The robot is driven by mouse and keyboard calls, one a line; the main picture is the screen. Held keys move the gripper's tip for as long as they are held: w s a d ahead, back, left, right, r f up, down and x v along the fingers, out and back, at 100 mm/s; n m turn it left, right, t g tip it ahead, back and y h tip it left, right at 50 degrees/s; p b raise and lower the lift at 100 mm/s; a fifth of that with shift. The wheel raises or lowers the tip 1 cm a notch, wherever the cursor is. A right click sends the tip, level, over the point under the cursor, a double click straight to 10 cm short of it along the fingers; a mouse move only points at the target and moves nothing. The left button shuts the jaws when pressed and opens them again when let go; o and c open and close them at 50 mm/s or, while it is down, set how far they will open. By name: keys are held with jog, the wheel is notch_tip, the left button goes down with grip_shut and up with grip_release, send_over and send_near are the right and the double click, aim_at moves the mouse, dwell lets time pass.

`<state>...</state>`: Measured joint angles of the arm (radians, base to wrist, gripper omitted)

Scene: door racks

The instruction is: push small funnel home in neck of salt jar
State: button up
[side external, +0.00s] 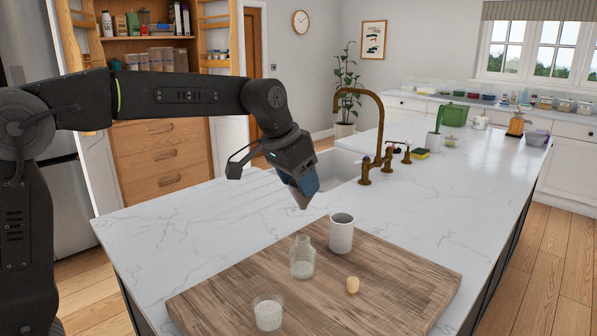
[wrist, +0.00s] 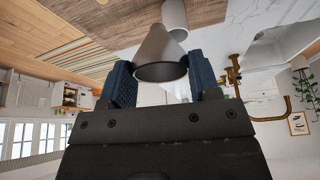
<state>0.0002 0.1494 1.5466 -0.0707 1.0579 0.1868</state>
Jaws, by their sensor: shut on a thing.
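My gripper (side external: 303,188) has blue finger pads and is above the far edge of the wooden board, behind and higher than the jar. It is shut on the small funnel, a grey cone (wrist: 160,46) seen between the pads (wrist: 158,77) in the wrist view. The funnel's wide dark mouth faces the wrist camera and its narrow end points away. In the side view the funnel's tip (side external: 303,203) shows below the fingers, apart from the jar. The salt jar (side external: 302,259) is clear glass with a narrower neck and white salt inside, upright on the board.
A white mug (side external: 341,234) stands right of the jar. A glass of white grains (side external: 268,313) and a small tan stopper-like piece (side external: 352,285) are on the wooden board (side external: 400,285). A brass tap (side external: 375,140) and sink lie behind. The counter right of the board is clear.

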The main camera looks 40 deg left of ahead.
aim_at(295, 197)
jog(key=shift+f, duration=0.1)
jog(key=shift+f, duration=2.8)
jog(key=shift+f, duration=1.1)
jog(key=o, duration=1)
jog(key=d+v, duration=0.1)
jog(key=v, duration=1.2)
jog(key=shift+a+r, duration=0.45)
jog(key=shift+a, duration=0.05)
